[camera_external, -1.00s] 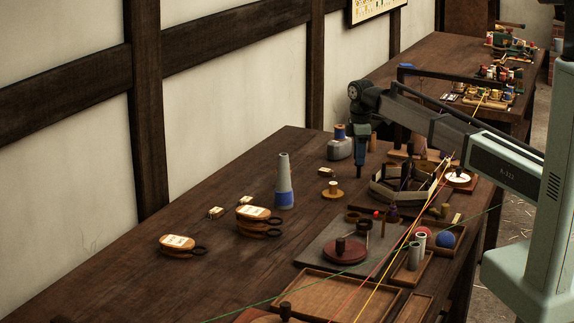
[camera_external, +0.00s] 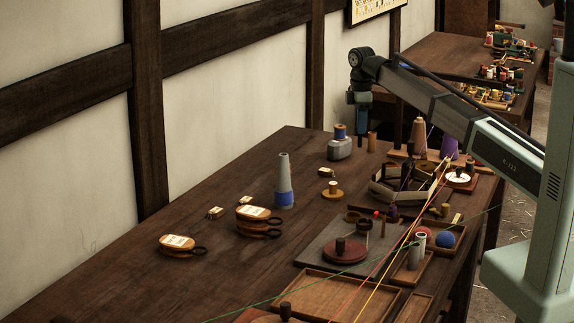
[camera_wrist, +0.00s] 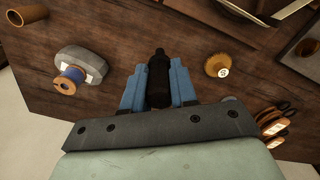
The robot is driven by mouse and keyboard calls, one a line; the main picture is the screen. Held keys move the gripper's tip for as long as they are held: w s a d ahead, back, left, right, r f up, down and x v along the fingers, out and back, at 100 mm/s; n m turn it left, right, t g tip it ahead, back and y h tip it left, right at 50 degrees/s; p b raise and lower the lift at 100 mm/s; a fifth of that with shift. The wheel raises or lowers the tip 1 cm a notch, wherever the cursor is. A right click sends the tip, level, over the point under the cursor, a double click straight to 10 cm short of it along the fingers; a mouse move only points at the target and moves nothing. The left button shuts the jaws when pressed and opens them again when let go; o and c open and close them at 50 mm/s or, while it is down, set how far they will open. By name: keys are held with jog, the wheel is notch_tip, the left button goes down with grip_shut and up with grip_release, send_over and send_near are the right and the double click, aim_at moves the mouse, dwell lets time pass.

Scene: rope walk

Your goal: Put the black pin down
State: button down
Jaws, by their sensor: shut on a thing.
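My gripper (camera_wrist: 157,85) is shut on the black pin (camera_wrist: 157,68), which sits between the two blue fingers in the wrist view. The pin's dark tip sticks out past the fingertips. In the external view my gripper (camera_external: 363,113) hangs in the air above the far part of the long wooden table (camera_external: 190,275). The pin cannot be made out clearly there.
A wooden disc with a peg (camera_external: 332,190) and a grey cone (camera_external: 284,180) stand nearer.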

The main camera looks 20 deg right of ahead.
notch_tip(320, 180, up, 11)
jog(key=shift+a+r, duration=0.2)
jog(key=shift+a, duration=0.35)
jog(key=s+a, duration=0.5)
jog(key=a, duration=0.7)
jog(key=s+a+n, duration=0.1)
jog(key=s+a, duration=0.3)
jog(key=a, duration=0.8)
jog(key=s+a, duration=0.5)
jog(key=a, duration=0.8)
jog(key=s+a+n, duration=0.2)
jog(key=s+a, duration=2.6)
jog(key=s, duration=0.4)
jog(key=shift+s+a+f, duration=0.1)
jog(key=shift+s+f, duration=0.1)
jog(key=shift+f, duration=5.1)
jog(key=shift+s+a+f, duration=0.1)
jog(key=shift+s+f, duration=0.05)
jog(key=shift+f, duration=5.15)
jog(key=shift+f, duration=0.1)
